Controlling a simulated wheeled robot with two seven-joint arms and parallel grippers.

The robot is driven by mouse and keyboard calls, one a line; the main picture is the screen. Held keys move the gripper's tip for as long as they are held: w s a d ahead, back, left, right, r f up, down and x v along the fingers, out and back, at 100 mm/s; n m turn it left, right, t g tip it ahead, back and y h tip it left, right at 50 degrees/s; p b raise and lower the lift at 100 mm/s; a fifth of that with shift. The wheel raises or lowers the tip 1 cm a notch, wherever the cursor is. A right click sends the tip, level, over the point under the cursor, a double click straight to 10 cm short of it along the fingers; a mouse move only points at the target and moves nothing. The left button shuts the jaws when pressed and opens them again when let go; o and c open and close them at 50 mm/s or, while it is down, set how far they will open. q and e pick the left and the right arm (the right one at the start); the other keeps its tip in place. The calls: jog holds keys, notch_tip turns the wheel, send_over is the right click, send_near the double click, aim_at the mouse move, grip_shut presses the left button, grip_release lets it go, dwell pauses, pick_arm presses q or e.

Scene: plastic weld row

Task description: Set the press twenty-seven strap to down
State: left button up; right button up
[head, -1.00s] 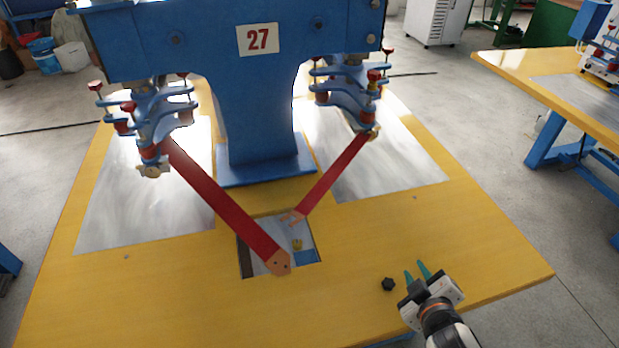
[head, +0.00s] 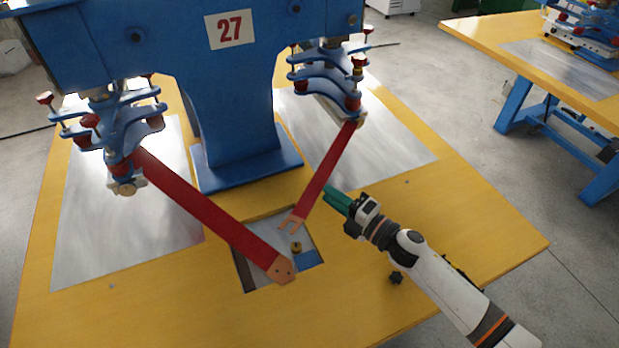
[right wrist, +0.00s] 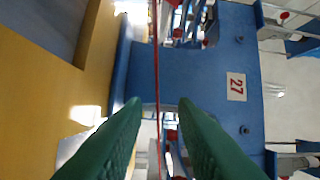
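Press twenty-seven (head: 235,90) is a blue machine with a "27" plate (head: 230,29). Two red straps slope from its heads to a square opening in the yellow table. The right strap (head: 327,176) ends in a forked copper tip (head: 291,223); the left strap (head: 205,208) ends in a copper tip (head: 282,270) with holes. My right gripper (head: 327,194) is just right of the right strap's lower half. In the right wrist view, its green fingers (right wrist: 157,110) are apart, with a strap edge-on (right wrist: 157,60) lined up with the gap; contact cannot be told. My left gripper is out of view.
The square opening (head: 262,283) holds a small brass-coloured part (head: 296,247). Metal plates (head: 395,150) flank the press column. Another yellow table (head: 480,35) stands at right.

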aim_at(311, 181)
jog(key=x, duration=0.7)
jog(key=shift+w+a, duration=0.1)
jog(key=shift+w, duration=0.05)
grip_shut()
dwell(1.2)
